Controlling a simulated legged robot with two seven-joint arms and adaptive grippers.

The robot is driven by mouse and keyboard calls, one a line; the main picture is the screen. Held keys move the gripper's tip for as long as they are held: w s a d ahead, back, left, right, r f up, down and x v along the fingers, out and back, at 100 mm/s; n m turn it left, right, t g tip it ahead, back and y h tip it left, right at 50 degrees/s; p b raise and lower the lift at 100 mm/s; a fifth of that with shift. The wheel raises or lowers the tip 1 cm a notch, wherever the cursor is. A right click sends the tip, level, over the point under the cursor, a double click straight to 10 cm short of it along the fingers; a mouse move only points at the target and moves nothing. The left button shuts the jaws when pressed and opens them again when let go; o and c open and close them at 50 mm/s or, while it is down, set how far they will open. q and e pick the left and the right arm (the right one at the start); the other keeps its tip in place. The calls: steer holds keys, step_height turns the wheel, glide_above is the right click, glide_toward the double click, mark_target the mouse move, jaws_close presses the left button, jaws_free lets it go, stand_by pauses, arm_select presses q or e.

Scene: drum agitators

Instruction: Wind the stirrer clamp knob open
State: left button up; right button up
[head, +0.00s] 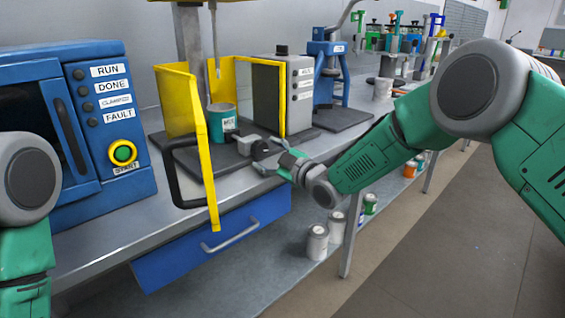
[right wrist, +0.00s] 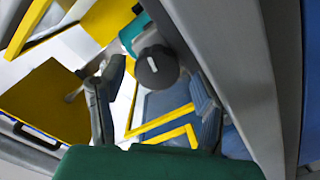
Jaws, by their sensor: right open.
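The stirrer clamp knob (right wrist: 157,68) is a dark grey round knob with a pale mark on its face in the right wrist view. It appears between the two spread fingertips of my right gripper (right wrist: 160,78), with visible gaps on both sides. In the head view my right gripper (head: 262,152) is low beside the stirrer station, at the right of the teal can (head: 221,122). There the knob cannot be told apart from the gripper. The can stands under the vertical stirrer shaft (head: 216,55). My left gripper is out of view.
A yellow guard (head: 178,100) with a black handle (head: 178,175) stands open around the can. A grey control box (head: 285,95) is behind. A blue cabinet (head: 70,115) is at left, and a blue drawer (head: 205,240) is below the bench. Several cans sit lower right.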

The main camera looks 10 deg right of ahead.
steer(key=v, duration=1.1)
steer(key=shift+d, duration=0.15)
steer(key=shift+f, duration=0.15)
